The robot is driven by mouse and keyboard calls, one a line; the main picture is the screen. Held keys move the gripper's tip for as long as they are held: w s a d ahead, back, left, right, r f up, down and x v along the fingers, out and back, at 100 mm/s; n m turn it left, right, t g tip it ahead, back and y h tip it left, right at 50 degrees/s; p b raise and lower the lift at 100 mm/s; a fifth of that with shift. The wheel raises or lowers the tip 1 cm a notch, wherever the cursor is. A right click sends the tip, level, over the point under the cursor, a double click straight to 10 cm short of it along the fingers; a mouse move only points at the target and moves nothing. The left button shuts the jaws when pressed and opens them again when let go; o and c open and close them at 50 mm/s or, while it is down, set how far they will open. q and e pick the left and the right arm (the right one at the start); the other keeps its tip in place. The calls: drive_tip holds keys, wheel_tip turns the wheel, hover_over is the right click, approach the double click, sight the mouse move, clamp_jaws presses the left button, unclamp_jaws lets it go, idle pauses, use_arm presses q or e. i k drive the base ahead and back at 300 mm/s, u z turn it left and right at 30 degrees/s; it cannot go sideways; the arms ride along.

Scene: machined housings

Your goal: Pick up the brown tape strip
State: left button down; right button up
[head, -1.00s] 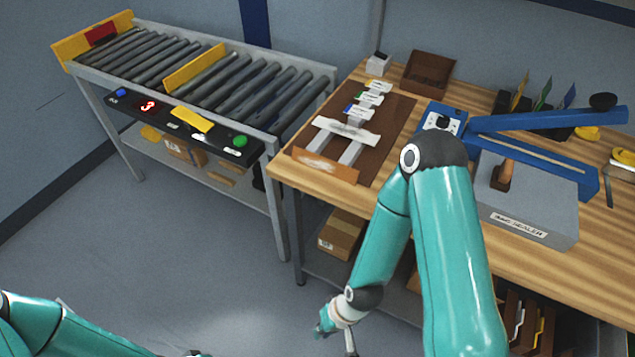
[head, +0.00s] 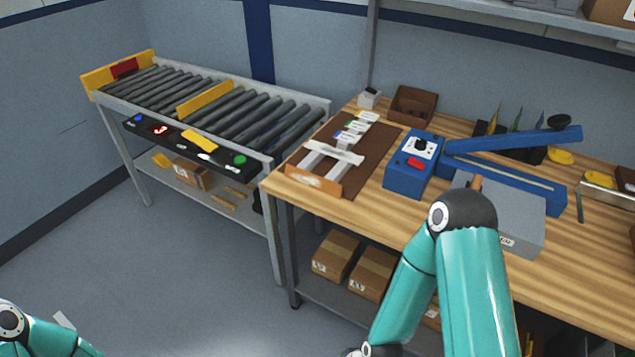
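A pale strip (head: 334,153) lies across two light bars on the same board. My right arm rises from the bottom, right of centre, and bends down in front of the bench; its gripper is out of frame. Only part of my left arm shows at the bottom left corner, and its gripper is out of frame.
The wooden bench (head: 555,262) holds a blue sealer (head: 408,180) with a long lever, a grey box (head: 518,212) and a brown open box (head: 411,104). A roller conveyor (head: 250,118) stands left. Cardboard boxes (head: 336,256) sit under the bench.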

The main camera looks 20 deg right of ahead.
sight(319, 184)
drive_tip(key=z, duration=0.05)
drive_tip(key=i, duration=0.9)
drive_tip(key=u, duration=0.1)
